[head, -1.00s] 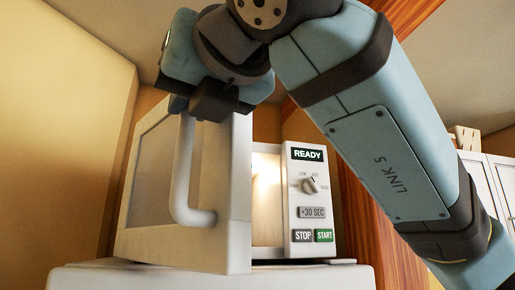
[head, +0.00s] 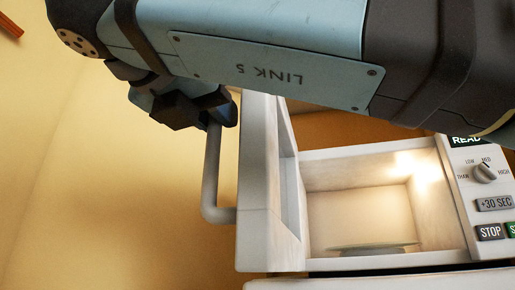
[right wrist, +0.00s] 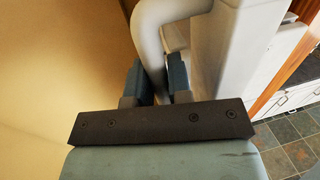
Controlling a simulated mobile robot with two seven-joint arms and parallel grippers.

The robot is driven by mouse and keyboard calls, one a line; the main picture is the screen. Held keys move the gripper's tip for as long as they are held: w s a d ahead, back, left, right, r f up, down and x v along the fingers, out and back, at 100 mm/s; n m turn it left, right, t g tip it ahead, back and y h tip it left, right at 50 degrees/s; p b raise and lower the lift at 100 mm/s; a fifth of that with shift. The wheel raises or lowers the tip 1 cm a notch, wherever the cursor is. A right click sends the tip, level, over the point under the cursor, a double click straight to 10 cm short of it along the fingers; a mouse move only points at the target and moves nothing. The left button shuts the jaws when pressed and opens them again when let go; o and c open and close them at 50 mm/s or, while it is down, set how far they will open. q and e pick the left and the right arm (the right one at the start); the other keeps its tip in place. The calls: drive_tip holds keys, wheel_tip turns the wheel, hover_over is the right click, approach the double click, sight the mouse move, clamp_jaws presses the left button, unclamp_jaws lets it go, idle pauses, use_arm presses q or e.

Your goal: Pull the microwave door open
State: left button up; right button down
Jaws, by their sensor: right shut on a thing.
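The white microwave (head: 380,155) stands with its door (head: 265,190) swung wide open to the left, seen nearly edge-on. Its lit cavity and glass turntable (head: 372,248) show. The pale door handle (head: 211,170) is on the door's left side. My right gripper (head: 213,112) is shut on the upper part of the handle. In the right wrist view the two fingers (right wrist: 154,85) sit on either side of the handle (right wrist: 152,40), beside the white door (right wrist: 212,60). My left gripper is not in view.
The control panel (head: 483,195) with a knob and buttons is right of the cavity. A yellowish wall (head: 100,200) lies to the left. In the right wrist view a white cabinet (right wrist: 290,98) and tiled floor (right wrist: 290,145) show at right.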

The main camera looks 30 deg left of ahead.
drive_tip(key=shift+w+d+r, duration=0.1)
drive_tip(key=shift+d+r, duration=0.05)
drive_tip(key=shift+r, duration=0.05)
drive_tip(key=c, duration=1.4)
unclamp_jaws()
drive_tip(key=o, duration=0.3)
drive_tip(key=shift+w+f, duration=0.1)
